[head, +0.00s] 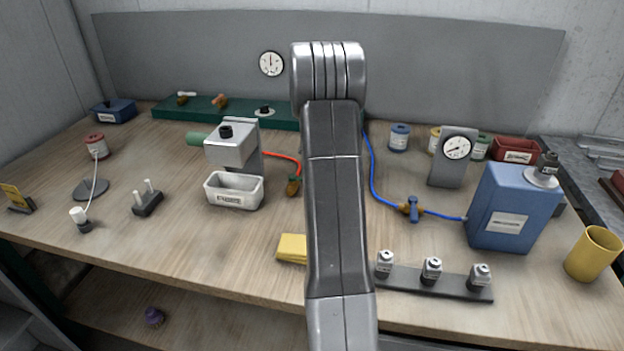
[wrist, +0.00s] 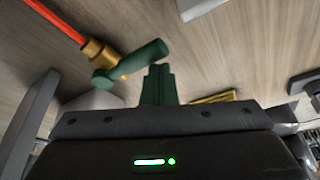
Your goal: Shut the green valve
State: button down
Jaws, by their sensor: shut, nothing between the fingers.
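The green valve has a brass body and a green lever handle, on the end of the red-orange hose. In the head view the valve (head: 293,187) sits on the bench just left of my arm, small and partly hard to make out. In the wrist view its green handle (wrist: 135,62) lies at a steep angle across the line of the hose and brass body (wrist: 99,52). My gripper (wrist: 158,70) has its dark green fingers together, empty, close by the handle; I cannot tell whether they touch it. In the head view my arm hides the gripper.
The spray unit (head: 230,148) and white tray (head: 234,191) stand left of the valve. A yellow block (head: 291,248) lies in front. A blue hose with a blue valve (head: 412,208) runs to a blue tank (head: 512,210) at right. A rack (head: 433,283) holds small bottles.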

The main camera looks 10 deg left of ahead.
jog(key=shift+w+r, duration=0.1)
jog(key=shift+w, duration=0.1)
dwell(0.5)
jog(key=shift+w+d+r, duration=0.1)
jog(key=shift+w+r, duration=0.05)
jog(key=shift+r, duration=0.05)
jog(key=v, duration=1.3)
jog(key=shift+s+f, duration=0.1)
jog(key=shift+s, duration=0.15)
